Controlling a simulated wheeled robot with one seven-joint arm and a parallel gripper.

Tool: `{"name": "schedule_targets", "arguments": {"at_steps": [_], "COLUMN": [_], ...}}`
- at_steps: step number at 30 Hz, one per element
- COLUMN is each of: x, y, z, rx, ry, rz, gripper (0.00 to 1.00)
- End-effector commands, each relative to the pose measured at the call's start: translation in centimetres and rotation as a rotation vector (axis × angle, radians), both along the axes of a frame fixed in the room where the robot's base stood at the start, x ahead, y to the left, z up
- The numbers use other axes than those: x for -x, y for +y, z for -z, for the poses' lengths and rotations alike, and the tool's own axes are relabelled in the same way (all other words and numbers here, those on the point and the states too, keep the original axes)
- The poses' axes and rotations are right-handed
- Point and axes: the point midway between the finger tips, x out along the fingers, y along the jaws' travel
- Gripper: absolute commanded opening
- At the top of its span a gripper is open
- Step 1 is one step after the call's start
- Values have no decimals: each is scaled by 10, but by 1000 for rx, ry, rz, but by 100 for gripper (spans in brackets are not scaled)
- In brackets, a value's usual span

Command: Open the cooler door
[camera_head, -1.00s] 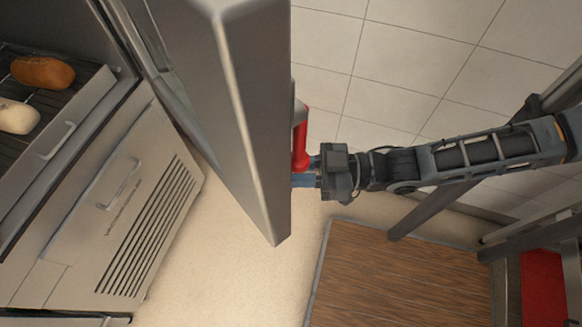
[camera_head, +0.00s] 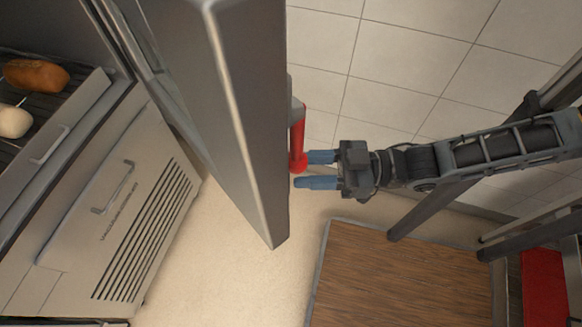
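The cooler door (camera_head: 242,110) is a thick grey panel swung out from the cabinet, seen nearly edge-on in the middle of the head view. Its red handle (camera_head: 298,140) is on the right face of the door. My gripper (camera_head: 312,170) points left at the lower end of the handle. Its two blue fingers are apart with a clear gap between them and nothing held. The upper fingertip is very close to the handle's lower end; I cannot tell whether they touch. The cabinet opening is at the upper left, partly hidden by the door.
Bread items (camera_head: 36,75) lie on a rack inside the cabinet. A vented lower panel (camera_head: 130,215) with a grey handle is below. A wooden-topped surface (camera_head: 400,275) stands at the bottom right. Light floor lies open between them. A red object (camera_head: 544,287) is at the lower right corner.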

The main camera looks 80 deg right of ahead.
Motion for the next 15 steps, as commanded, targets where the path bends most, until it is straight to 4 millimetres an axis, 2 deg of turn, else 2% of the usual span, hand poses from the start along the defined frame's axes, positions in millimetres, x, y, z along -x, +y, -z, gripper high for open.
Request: {"name": "schedule_targets", "arguments": {"at_steps": [3, 6, 15], "x": [18, 28, 35], "y": [-6, -8, -10], "z": [2, 1, 0], "rx": [1, 1, -1], "ry": [3, 2, -1], "rz": [2, 2, 1], "gripper": [40, 40, 40]}}
